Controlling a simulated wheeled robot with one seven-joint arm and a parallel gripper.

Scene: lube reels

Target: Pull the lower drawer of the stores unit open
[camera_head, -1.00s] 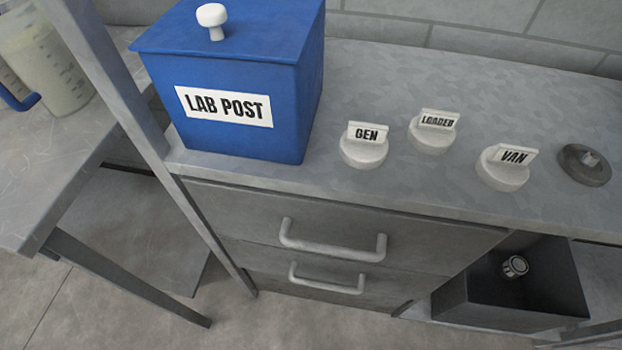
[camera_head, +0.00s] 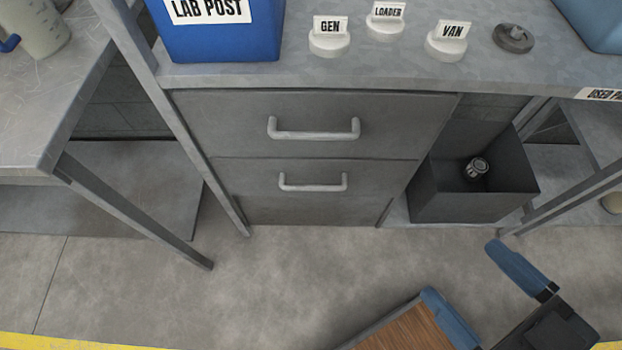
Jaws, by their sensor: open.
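The stores unit is a grey cabinet under the worktop with two drawers. The upper drawer (camera_head: 230,118) and the lower drawer (camera_head: 240,174) both look shut. The lower drawer has a pale horizontal bar handle (camera_head: 313,186), unobstructed, directly below the upper handle (camera_head: 314,134). My gripper (camera_head: 482,291) is at the lower right, its blue-tipped fingers spread apart with nothing visible between them. It is to the right of and nearer than the lower handle, apart from it. Part of my gripper is cut off by the bottom edge.
An open dark bin (camera_head: 465,206) holding a small cylindrical part stands right of the drawers. A table leg (camera_head: 140,222) slants at the left. A brown wooden surface (camera_head: 408,332) shows at the bottom beside my gripper. The floor (camera_head: 290,270) before the drawers is clear.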

